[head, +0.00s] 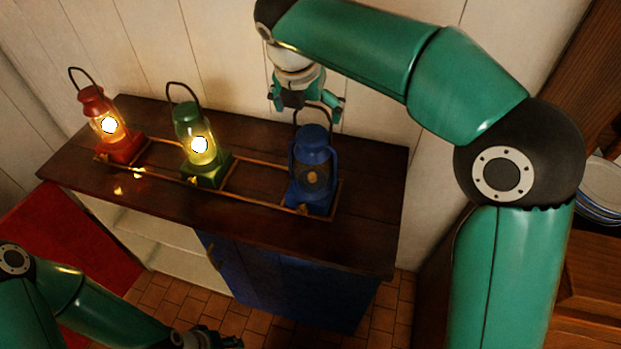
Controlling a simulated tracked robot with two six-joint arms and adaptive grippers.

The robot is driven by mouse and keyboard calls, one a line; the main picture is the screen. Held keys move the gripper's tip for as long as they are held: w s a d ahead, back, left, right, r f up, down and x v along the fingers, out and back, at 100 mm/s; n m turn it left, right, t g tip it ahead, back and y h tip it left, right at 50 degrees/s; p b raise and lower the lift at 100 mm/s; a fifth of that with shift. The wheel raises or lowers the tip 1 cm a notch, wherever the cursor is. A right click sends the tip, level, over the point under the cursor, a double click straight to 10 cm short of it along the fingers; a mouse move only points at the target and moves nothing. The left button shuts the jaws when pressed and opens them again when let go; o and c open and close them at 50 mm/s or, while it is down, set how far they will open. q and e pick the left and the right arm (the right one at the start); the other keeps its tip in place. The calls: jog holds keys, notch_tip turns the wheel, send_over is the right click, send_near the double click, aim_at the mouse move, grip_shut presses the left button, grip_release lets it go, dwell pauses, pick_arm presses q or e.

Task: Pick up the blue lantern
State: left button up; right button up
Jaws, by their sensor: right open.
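The blue lantern (313,172) stands upright and unlit at the right end of the dark wooden cabinet top (263,225). Its thin wire handle arches up from its top. My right gripper (306,110) points down over the top of the blue lantern, with its fingers spread near the handle. The fingers are open, and I cannot tell whether they touch the handle. My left gripper (222,340) is low at the bottom edge of the picture, away from the lanterns, and its fingers are too dark and cut off to read.
A lit green lantern (199,150) stands in the middle and a lit red lantern (107,128) at the left. A low wooden rail (262,194) frames the lanterns. The white plank wall (215,40) rises close behind. Stacked plates (602,190) sit at the far right.

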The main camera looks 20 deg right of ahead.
aim_at(315, 126)
jog(key=x, duration=0.4)
jog(key=shift+w+d, duration=0.15)
jog(key=shift+d, duration=0.1)
jog(key=c, duration=1.4)
jog(key=shift+r, duration=0.1)
jog(key=shift+c, duration=1.1)
jog(key=shift+r, duration=0.15)
